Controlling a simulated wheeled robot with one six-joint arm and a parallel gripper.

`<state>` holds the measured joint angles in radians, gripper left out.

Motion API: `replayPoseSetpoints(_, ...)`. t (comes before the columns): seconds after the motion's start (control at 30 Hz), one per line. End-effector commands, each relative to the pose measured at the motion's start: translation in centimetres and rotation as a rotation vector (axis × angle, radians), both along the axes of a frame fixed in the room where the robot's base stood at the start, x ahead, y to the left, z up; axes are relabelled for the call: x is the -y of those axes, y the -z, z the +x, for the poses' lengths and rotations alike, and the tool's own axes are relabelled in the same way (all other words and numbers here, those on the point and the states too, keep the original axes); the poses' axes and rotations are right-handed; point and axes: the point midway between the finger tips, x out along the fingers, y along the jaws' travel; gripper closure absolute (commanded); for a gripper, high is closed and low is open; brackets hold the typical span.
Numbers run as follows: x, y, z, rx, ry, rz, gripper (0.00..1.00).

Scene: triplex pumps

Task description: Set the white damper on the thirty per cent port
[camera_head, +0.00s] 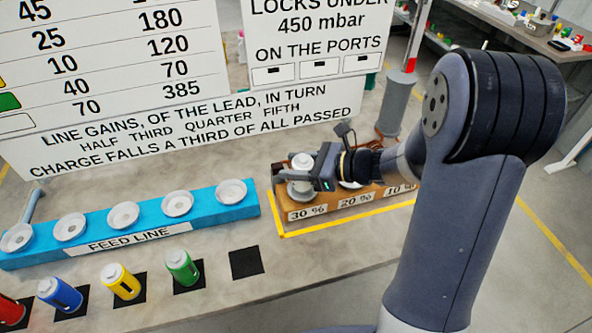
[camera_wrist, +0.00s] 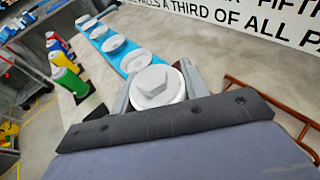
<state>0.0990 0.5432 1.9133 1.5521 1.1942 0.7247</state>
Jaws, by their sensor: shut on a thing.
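The white damper (camera_head: 301,162) is upright between the fingers of my gripper (camera_head: 304,179), at the left end of the brown port block (camera_head: 330,207). Its pale hexagonal top (camera_wrist: 153,84) fills the middle of the wrist view, with a finger on each side. My gripper is shut on it. It is over the port with the 30 % label (camera_head: 307,212); whether its base is seated or just above is hidden by the fingers. The 20 % label (camera_head: 356,200) and 10 % label (camera_head: 400,188) are to the right, their ports mostly behind my wrist.
A blue feed line rack (camera_head: 150,241) with several white dishes stands left. Green (camera_head: 182,267), yellow (camera_head: 121,281), blue (camera_head: 60,294) and red (camera_head: 10,309) dampers stand in front. A black square (camera_head: 246,263) is empty. A grey post (camera_head: 396,105) and sign boards (camera_head: 195,130) stand behind.

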Motion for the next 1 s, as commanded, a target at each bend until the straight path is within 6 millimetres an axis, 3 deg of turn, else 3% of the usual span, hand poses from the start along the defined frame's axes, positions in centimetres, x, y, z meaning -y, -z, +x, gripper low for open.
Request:
replayPoseSetpoints(0.13,0.0,1.5,0.0,0.0,0.0,0.0,0.88)
replayPoseSetpoints(0.53,0.0,2.1,0.0,0.002,0.001,0.001,0.88)
replayPoseSetpoints(0.57,0.0,2.1,0.0,0.001,0.001,0.0,0.56)
replayPoseSetpoints(0.8,0.0,2.0,0.0,0.001,0.001,0.0,0.37)
replayPoseSetpoints(1.0,0.0,1.9,0.0,0.001,0.001,0.0,0.35)
